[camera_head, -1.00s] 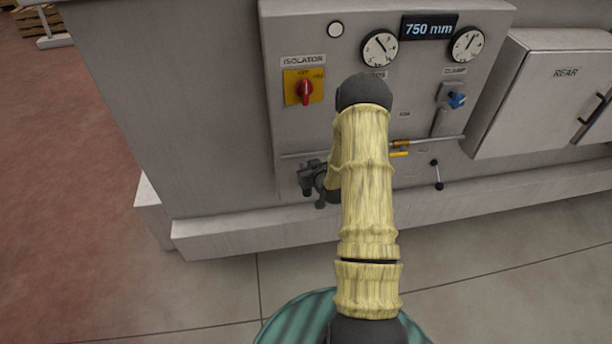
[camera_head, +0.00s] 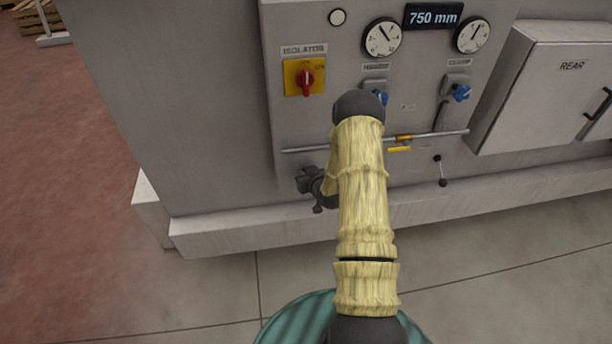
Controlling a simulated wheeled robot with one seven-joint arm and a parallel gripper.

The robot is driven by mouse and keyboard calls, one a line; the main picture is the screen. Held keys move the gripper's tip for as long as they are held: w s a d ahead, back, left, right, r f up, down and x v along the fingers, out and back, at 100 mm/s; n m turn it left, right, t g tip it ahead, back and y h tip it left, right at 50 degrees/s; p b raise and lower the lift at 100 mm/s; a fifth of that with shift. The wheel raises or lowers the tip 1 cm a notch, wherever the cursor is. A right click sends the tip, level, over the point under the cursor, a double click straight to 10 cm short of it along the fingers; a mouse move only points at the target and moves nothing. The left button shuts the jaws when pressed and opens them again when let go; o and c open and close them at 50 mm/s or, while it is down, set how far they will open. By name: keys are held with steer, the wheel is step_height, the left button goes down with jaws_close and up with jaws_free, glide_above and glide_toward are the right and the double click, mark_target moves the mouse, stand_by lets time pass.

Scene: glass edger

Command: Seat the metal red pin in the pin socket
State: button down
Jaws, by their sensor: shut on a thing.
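My gripper (camera_head: 309,188) is a small dark shape beyond my yellow-sleeved arm, low in front of the grey machine panel, below the left part of the rail. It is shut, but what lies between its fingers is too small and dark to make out. The metal red pin cannot be told apart in this view. No pin socket can be made out; my arm covers part of the panel. Whether the gripper touches the panel cannot be told.
The panel carries a red isolator switch (camera_head: 306,82) on a yellow plate, two gauges, a 750 mm display (camera_head: 433,16) and blue knobs (camera_head: 460,93). A metal rail (camera_head: 440,135) crosses it. A small black lever (camera_head: 440,171) hangs below. A REAR cabinet (camera_head: 555,85) stands right.

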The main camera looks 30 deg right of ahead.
steer(key=shift+s+r, duration=0.1)
steer(key=shift+r, duration=0.05)
steer(key=c, duration=1.4)
jaws_free()
steer(key=shift+c, duration=0.2)
steer(key=shift+o, duration=0.2)
steer(key=shift+s, duration=0.1)
steer(key=shift+s+r, duration=0.1)
steer(key=shift+s, duration=0.25)
steer(key=b+v, duration=0.4)
steer(key=v, duration=0.7)
steer(key=shift+a+r, duration=0.15)
